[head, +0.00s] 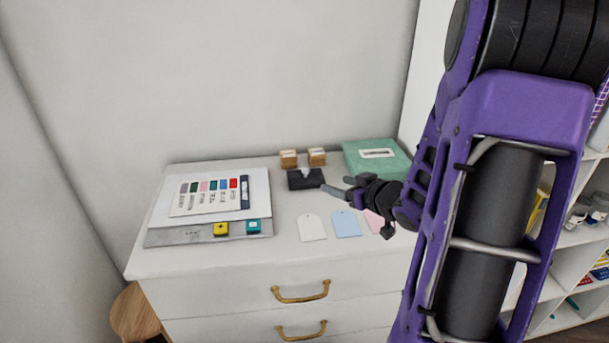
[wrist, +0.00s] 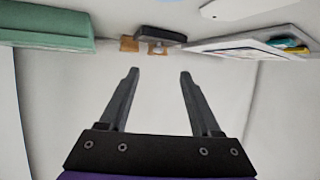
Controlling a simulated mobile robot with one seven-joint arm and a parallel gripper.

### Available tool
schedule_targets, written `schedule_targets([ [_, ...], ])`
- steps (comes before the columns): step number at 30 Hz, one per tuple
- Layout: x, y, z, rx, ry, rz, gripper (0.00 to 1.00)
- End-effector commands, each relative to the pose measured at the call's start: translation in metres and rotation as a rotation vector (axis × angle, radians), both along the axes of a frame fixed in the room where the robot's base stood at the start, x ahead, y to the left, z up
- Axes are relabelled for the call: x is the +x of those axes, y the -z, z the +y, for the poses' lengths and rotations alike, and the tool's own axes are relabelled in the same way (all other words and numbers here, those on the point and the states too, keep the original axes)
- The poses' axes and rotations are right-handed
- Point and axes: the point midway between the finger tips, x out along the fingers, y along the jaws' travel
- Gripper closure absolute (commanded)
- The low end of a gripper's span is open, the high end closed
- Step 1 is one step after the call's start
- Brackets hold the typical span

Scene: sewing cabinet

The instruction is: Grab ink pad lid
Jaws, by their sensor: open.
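The ink pad (head: 304,180) is a dark flat block on the white cabinet top, with a small pale knob (head: 305,172) on its upper side, apparently on its lid. I cannot make out a seam between lid and base. In the wrist view the ink pad (wrist: 160,34) is at the top centre, beyond my fingertips. My gripper (head: 335,187) is open and empty, just right of the ink pad in the head view. The wrist view shows its two fingers (wrist: 159,72) apart with nothing between them.
Two wooden stamps (head: 289,159) stand behind the pad, and a green box (head: 378,158) is at the back right. Paper tags (head: 312,227) lie in front. A board with a colour chart (head: 168,235) and small yellow and teal blocks (head: 220,229) is at left.

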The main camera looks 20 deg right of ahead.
Motion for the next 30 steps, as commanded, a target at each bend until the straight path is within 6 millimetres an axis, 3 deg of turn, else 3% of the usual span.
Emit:
schedule_targets([
  [15,0.092,0.039,0.018,0.002,-0.001,-0.001,0.36],
  [25,0.118,0.045,0.022,0.0,0.0,-0.001,0.36],
  [30,0.145,0.045,0.025,-0.001,-0.002,-0.001,0.36],
])
